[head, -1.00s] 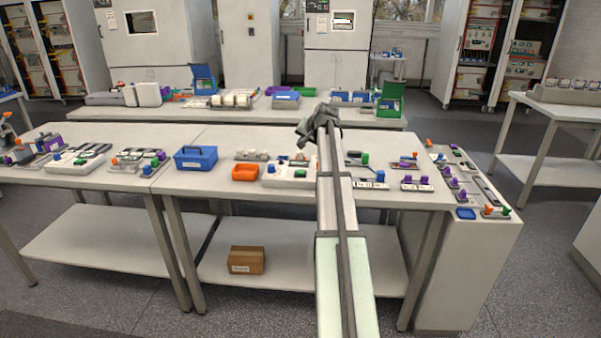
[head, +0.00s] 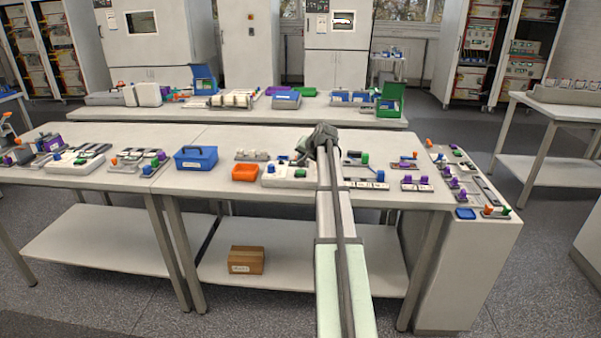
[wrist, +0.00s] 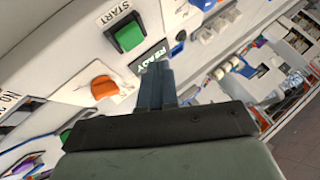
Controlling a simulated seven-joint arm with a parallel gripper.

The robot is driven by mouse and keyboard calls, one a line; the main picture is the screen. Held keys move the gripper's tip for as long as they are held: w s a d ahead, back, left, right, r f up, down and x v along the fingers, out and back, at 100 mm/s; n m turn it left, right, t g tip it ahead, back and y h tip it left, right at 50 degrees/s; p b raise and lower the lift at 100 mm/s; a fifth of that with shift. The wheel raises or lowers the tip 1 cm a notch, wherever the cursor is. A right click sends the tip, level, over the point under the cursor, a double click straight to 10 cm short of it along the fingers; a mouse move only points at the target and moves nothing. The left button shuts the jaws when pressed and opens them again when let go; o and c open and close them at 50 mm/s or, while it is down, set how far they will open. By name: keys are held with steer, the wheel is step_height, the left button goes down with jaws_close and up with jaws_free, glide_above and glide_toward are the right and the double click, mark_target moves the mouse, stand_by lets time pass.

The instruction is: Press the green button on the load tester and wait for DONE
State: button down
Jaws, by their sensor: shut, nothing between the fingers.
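The load tester (head: 281,179) is a white device on the front bench, partly behind my arm in the head view. In the wrist view its white top (wrist: 85,30) carries a green button (wrist: 129,37) under a START label. An orange knob (wrist: 104,87) sits below and left of the button. My gripper (wrist: 155,70) is shut and empty. Its fingertips overlap the display's lower edge in the wrist view, a little below and right of the button. Whether they touch the panel cannot be told.
A blue bin (head: 195,158) and an orange tray (head: 245,173) stand left of the tester. Several small fixtures with coloured knobs lie to the right, including a purple-knobbed one (head: 417,184). A blue knob (wrist: 181,36) is near the display.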

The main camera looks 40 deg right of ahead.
mark_target(302, 172)
steer(key=shift+f, duration=1.1)
steer(key=shift+f, duration=0.15)
stand_by(1.2)
steer(key=shift+f, duration=0.3)
steer(key=shift+f, duration=0.5)
stand_by(1.2)
steer(key=shift+r, duration=0.95)
steer(key=shift+r, duration=2.5)
